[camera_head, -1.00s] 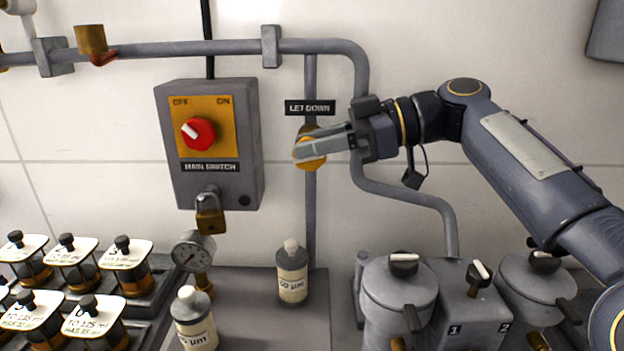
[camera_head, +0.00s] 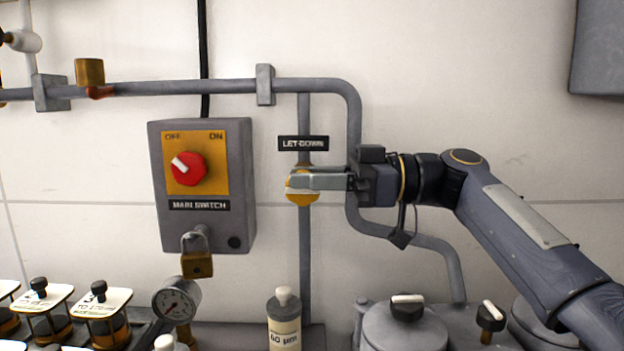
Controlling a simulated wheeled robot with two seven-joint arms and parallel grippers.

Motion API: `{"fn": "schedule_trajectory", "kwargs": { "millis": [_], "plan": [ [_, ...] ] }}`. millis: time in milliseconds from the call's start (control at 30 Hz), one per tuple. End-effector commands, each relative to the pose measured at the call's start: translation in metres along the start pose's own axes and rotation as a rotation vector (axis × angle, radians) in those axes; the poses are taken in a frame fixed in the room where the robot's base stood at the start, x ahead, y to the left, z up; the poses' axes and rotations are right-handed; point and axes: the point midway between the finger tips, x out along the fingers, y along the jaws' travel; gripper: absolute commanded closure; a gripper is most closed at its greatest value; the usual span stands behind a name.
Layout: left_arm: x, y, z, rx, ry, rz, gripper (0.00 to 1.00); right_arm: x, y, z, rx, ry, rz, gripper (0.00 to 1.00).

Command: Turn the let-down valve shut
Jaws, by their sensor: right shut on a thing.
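The let-down valve (camera_head: 302,198) is a round yellow-orange fitting on the thin vertical pipe, below a black LET-DOWN label (camera_head: 303,143). My right gripper (camera_head: 305,181) reaches in from the right, its fingers level and shut on the valve's handle. The fingers cover most of the handle, so its exact angle is hard to tell. My left gripper is not in view.
A grey main switch box (camera_head: 240,185) with a red knob and a hanging padlock (camera_head: 197,262) is left of the valve. A gauge (camera_head: 176,300), a bottle (camera_head: 284,325) and lidded pots (camera_head: 403,325) stand below.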

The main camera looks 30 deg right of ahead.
Motion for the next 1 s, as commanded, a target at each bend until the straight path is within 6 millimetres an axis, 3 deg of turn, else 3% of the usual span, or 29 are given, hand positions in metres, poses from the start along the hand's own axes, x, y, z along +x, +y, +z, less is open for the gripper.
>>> {"fn": "schedule_trajectory", "kwargs": {
  "millis": [33, 67, 200, 567, 1000],
  "plan": [
    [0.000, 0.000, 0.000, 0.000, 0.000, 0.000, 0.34, 0.000, 0.000, 0.000, 0.001, 0.001, 0.000, 0.99],
    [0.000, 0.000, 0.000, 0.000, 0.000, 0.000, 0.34, 0.000, 0.000, 0.000, 0.001, 0.000, 0.000, 0.72],
    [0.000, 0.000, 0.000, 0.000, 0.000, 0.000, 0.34, 0.000, 0.000, 0.000, 0.001, 0.000, 0.000, 0.55],
    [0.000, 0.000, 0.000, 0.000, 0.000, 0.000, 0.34, -0.006, 0.001, 0.000, 0.000, 0.001, 0.002, 0.55],
    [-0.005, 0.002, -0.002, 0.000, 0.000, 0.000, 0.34, -0.071, 0.001, 0.000, 0.001, 0.000, 0.002, 0.55]
  ]
}}
